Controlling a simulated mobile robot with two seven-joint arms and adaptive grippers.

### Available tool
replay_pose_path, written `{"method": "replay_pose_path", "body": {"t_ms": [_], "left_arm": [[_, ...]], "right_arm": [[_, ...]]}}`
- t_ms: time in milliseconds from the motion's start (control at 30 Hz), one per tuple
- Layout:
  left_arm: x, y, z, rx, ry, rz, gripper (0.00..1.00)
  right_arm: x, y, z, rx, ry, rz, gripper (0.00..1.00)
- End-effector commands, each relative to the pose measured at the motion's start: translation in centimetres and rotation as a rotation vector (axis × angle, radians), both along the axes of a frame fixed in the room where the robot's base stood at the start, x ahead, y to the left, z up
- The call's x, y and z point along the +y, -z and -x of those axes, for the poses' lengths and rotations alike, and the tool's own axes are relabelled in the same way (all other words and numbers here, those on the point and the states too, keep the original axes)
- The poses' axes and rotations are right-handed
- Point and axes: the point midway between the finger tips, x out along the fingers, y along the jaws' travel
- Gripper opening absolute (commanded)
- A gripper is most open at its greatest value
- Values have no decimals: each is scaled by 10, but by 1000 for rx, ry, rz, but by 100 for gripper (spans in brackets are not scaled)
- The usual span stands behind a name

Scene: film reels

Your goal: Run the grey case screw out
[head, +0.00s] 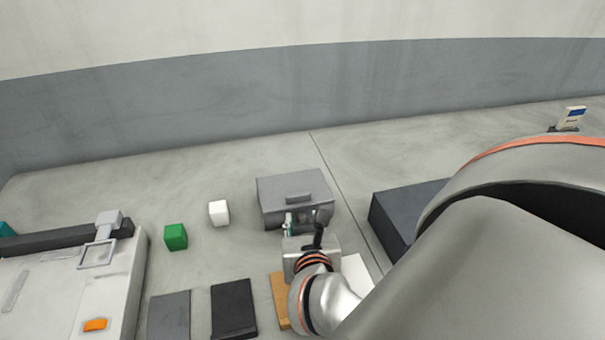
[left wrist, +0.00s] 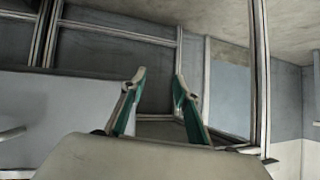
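The grey case (head: 288,190) stands on the floor-like grey surface near the middle of the head view, with a raised plate on its top. My right gripper (head: 303,222) is at the front face of the case. Its fingers overlap the case in the picture, and I cannot tell whether they touch it or hold anything. The screw cannot be made out; the gripper covers part of the case front. My left gripper (left wrist: 158,82) shows only in the left wrist view, with its fingers apart and nothing between them.
A green block (head: 175,237) and a white block (head: 219,212) stand left of the case. Dark flat pieces (head: 233,308) and a tan one (head: 280,300) lie in front. A dark box (head: 400,212) is at right, a white machine (head: 50,295) at left.

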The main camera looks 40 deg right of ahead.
Motion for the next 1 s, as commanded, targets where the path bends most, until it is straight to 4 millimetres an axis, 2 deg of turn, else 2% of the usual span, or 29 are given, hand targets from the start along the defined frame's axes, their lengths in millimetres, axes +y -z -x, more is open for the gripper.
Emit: {"method": "replay_pose_path", "body": {"t_ms": [33, 100, 133, 567, 1000], "left_arm": [[0, -1, -1, -3, 0, 1, 31], [0, -2, -2, -5, 0, 1, 31], [-1, -2, -2, -5, -1, 2, 31], [-1, -7, -2, -3, -1, 1, 31], [-1, -39, -7, -18, -1, 1, 31]], "right_arm": [[0, 0, 0, 0, 0, 0, 20], [0, 0, 0, 0, 0, 0, 2], [0, 0, 0, 0, 0, 0, 0], [-1, -1, 1, 2, -40, 2, 0], [-7, -1, 4, 6, -273, 7, 0]]}}
